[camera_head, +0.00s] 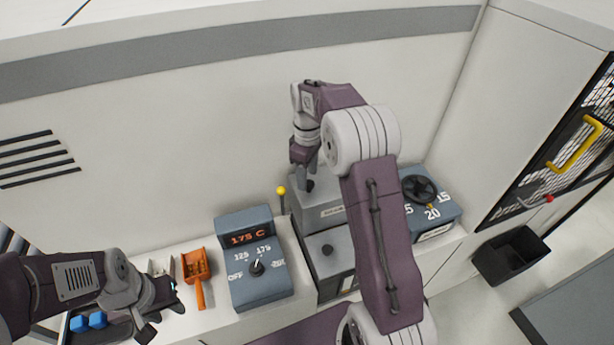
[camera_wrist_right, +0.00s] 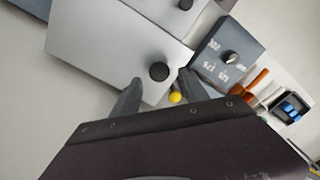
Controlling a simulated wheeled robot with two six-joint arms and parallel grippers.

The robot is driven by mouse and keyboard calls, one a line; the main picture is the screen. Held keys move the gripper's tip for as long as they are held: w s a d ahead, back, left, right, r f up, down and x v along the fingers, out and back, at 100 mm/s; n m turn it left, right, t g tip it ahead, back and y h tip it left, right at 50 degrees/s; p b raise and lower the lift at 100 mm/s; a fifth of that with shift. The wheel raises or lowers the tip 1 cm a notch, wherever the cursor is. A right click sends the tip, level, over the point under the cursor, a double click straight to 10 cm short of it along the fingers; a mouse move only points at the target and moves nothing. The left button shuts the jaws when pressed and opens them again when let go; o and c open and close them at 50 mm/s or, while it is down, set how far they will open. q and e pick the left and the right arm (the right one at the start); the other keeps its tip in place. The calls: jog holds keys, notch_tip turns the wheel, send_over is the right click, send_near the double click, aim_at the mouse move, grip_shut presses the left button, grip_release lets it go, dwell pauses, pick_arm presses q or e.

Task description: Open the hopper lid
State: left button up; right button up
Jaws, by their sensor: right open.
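The hopper lid (camera_wrist_right: 110,45) is a light grey flat panel with a round black knob (camera_wrist_right: 159,71) near one edge, and it appears closed in the right wrist view. The grey hopper (camera_head: 318,213) stands by the wall in the head view, partly hidden by my right arm. My right gripper (camera_wrist_right: 160,77) is open, with the knob showing between its two fingertips; I cannot tell whether they touch it. In the head view my right gripper (camera_head: 308,184) points down over the hopper. My left gripper (camera_head: 162,310) is open and empty at the lower left.
A yellow-tipped lever (camera_head: 281,191) stands beside the hopper. A blue temperature box (camera_head: 259,289) with a dial, an orange scoop (camera_head: 199,283) and a tray with blue pieces (camera_head: 88,321) lie to the left. A dial box (camera_head: 441,213) is right. A black bin (camera_head: 511,256) stands lower right.

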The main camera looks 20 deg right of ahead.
jog(key=shift+f, duration=0.6)
jog(key=shift+d+f, duration=0.1)
jog(key=shift+f, duration=0.25)
jog(key=shift+s+d+f, duration=0.15)
jog(key=shift+s+d, duration=0.05)
jog(key=shift+s, duration=0.05)
jog(key=shift+w+a, duration=0.1)
grip_shut()
dwell(0.4)
